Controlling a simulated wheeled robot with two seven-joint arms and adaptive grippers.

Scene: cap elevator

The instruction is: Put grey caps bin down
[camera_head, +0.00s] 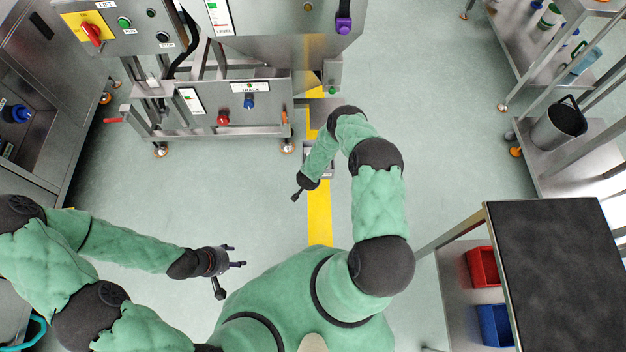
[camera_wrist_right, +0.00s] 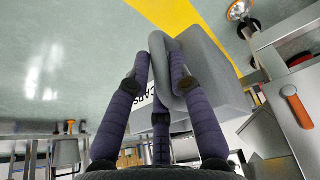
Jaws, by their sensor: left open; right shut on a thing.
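The grey caps bin (camera_wrist_right: 215,72), with a partly hidden "CAPS" label, shows in the right wrist view. My right gripper (camera_wrist_right: 163,80) has its purple-grey fingers shut on the bin's raised grey handle. In the head view, part of a grey box that looks like the bin (camera_head: 325,172) shows under my right forearm, over the yellow floor stripe; my right fingers are hidden there. I cannot tell whether the bin touches the floor. My left gripper (camera_head: 231,265) is open and empty at lower left, apart from the bin.
A steel lift machine (camera_head: 180,115) with buttons and a red switch stands at the back. A dark-topped table (camera_head: 560,270) with red (camera_head: 482,267) and blue (camera_head: 494,325) bins below is at right. A steel shelf with a grey bucket (camera_head: 558,125) stands upper right. The middle floor is clear.

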